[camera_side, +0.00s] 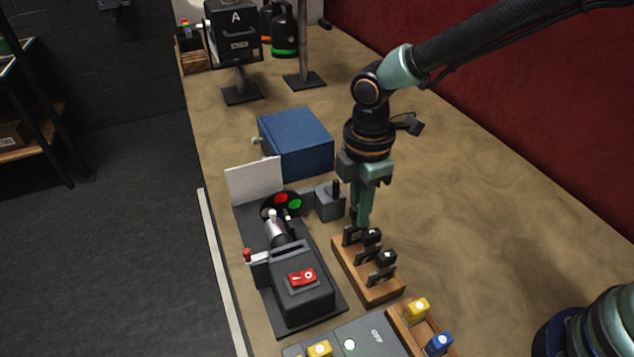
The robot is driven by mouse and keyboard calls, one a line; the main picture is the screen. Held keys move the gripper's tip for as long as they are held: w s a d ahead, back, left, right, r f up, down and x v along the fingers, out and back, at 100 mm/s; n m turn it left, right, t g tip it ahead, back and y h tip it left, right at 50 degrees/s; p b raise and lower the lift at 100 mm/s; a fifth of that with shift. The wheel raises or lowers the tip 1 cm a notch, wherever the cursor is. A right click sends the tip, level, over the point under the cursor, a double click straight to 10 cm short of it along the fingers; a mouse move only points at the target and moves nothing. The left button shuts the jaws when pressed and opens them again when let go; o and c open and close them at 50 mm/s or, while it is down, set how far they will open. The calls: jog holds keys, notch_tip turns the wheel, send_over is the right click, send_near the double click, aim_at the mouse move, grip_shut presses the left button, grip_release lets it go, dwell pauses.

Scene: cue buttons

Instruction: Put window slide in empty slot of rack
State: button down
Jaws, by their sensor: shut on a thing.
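The wooden rack (373,290) stands on the table right of the dark projector-like device. Dark slides stand upright in it, one near its middle (368,246) and one nearer its front (382,270). My gripper (359,224) points straight down over the rack's back end, its fingers closed. A small dark slide (350,237) is at the fingertips, at the rack's back end. The fingers partly hide it. I cannot tell whether it is seated in a slot or just above it, nor see its window.
The dark device (303,293) with a red switch stands left of the rack. A blue box (295,142) and a small grey lever block (330,202) are behind. A grey panel (365,338) and a wooden tray (410,335) with coloured buttons lie in front. The table's right side is clear.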

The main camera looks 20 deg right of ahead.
jog(key=shift+f, duration=0.75)
dwell(0.4)
jog(key=c, duration=0.6)
grip_release()
jog(key=shift+r, duration=3.5)
jog(key=s+d+r+m+t, duration=0.2)
jog(key=d+r+m, duration=0.1)
jog(key=d+m, duration=0.3)
jog(key=s+d+r+m+t, duration=0.1)
jog(key=s+d+r+m, duration=0.1)
jog(key=d+m, duration=0.4)
jog(key=s+d+r+m+t, duration=0.2)
jog(key=d+r+m, duration=0.3)
jog(key=d, duration=0.5)
jog(key=shift+s+d+r+m+t, duration=0.1)
jog(key=shift+s+d+m+t, duration=0.15)
jog(key=shift+s+m, duration=0.2)
